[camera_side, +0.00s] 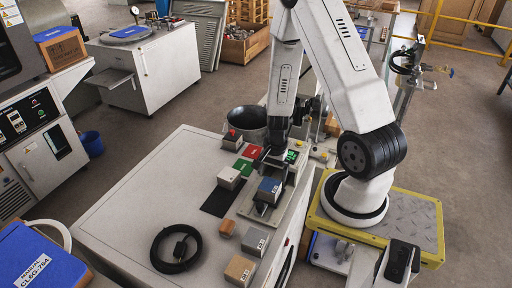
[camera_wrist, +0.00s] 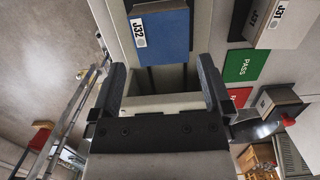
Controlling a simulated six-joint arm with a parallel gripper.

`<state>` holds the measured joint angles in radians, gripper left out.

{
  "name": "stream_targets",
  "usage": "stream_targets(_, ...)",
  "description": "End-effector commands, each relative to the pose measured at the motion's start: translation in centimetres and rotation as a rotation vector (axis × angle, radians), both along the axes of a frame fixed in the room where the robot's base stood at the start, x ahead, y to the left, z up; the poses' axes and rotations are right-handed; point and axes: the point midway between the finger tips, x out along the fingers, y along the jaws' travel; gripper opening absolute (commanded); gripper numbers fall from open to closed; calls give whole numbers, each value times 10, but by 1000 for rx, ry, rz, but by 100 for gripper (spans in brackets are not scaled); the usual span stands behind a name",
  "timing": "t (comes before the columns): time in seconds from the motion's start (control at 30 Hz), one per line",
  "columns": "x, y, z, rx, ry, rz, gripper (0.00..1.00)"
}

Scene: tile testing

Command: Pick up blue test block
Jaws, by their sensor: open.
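The blue test block (camera_side: 269,187) sits on a grey metal fixture (camera_side: 258,210) near the right edge of the white bench. In the wrist view the blue block (camera_wrist: 165,32) shows a white label reading J32 and lies ahead of my fingers, with a gap between. My gripper (camera_wrist: 162,80) is open and empty, its two dark fingers spread about as wide as the block. In the side view my gripper (camera_side: 274,152) points down just behind the block; its fingertips are hard to make out there.
A pale block (camera_side: 229,177) stands left on a dark mat, near the green PASS pad (camera_side: 243,166) and red pad (camera_side: 252,152). A red-knobbed box (camera_side: 232,140) is behind. A black cable coil (camera_side: 175,249), a grey block (camera_side: 255,241) and a tan block (camera_side: 239,270) lie in front.

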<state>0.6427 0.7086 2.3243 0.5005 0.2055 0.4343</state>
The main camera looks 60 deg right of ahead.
Motion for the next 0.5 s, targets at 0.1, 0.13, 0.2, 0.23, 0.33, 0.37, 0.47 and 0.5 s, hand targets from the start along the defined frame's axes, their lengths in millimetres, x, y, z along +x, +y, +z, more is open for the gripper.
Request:
stream_targets(0.1, 0, 1, -5, 0, 2, 0, 100)
stream_targets(0.13, 0, 1, -5, 0, 2, 0, 100)
stream_targets(0.2, 0, 1, -6, -1, 1, 1, 100)
stream_targets(0.23, 0, 1, -6, -1, 1, 1, 100)
stream_targets(0.33, 0, 1, -6, -1, 1, 2, 100)
stream_targets(0.37, 0, 1, -6, -1, 1, 2, 100)
stream_targets(0.47, 0, 1, -8, -1, 1, 0, 100)
stream_targets(0.5, 0, 2, -10, 0, 1, 0, 100)
